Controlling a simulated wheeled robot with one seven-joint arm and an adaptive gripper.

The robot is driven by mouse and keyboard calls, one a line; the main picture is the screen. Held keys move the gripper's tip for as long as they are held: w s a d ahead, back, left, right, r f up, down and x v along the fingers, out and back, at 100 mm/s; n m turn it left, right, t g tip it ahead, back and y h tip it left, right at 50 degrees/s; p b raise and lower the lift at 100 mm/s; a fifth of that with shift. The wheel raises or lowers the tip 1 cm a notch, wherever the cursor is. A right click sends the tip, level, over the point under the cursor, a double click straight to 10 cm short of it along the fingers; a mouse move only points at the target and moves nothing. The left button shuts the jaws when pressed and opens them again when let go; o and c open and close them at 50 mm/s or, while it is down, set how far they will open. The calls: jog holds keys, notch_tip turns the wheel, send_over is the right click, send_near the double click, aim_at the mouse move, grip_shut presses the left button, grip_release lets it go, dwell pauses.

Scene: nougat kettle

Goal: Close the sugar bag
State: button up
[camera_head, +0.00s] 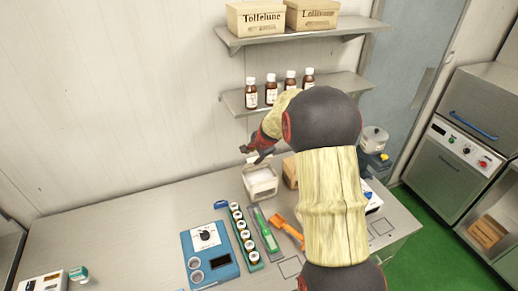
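What looks like the sugar bag (261,190) is a white, box-like container at the back of the table, near the wall. Its top is open, and white contents show inside. A raised pale flap stands at its back edge. My gripper (259,158) is dark and small in the view, just above the back of the bag, by the flap. I cannot tell whether it touches the flap or whether its fingers are apart. My arm comes in from the lower right and hides part of the table to the right of the bag.
A blue device (209,255), a green rack of small jars (243,236), a green tool (265,232) and an orange tool (288,230) lie in front of the bag. Shelves with brown bottles (271,90) and boxes (256,18) are above. The table's left part is mostly clear.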

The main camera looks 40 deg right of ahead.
jog(key=w+d+f, duration=0.1)
jog(key=d+f, duration=0.1)
jog(key=w+d+f+m+p, duration=0.1)
jog(key=w+f, duration=0.1)
jog(key=f, duration=0.1)
jog(key=w+d+f+m+p, duration=0.1)
jog(key=d+f, duration=0.1)
jog(key=f, duration=0.1)
jog(key=shift+w+d+f, duration=0.25)
jog(key=shift+d, duration=0.05)
jog(key=shift+c, duration=1.3)
jog(key=c, duration=0.5)
grip_shut()
jog(key=shift+r, duration=0.1)
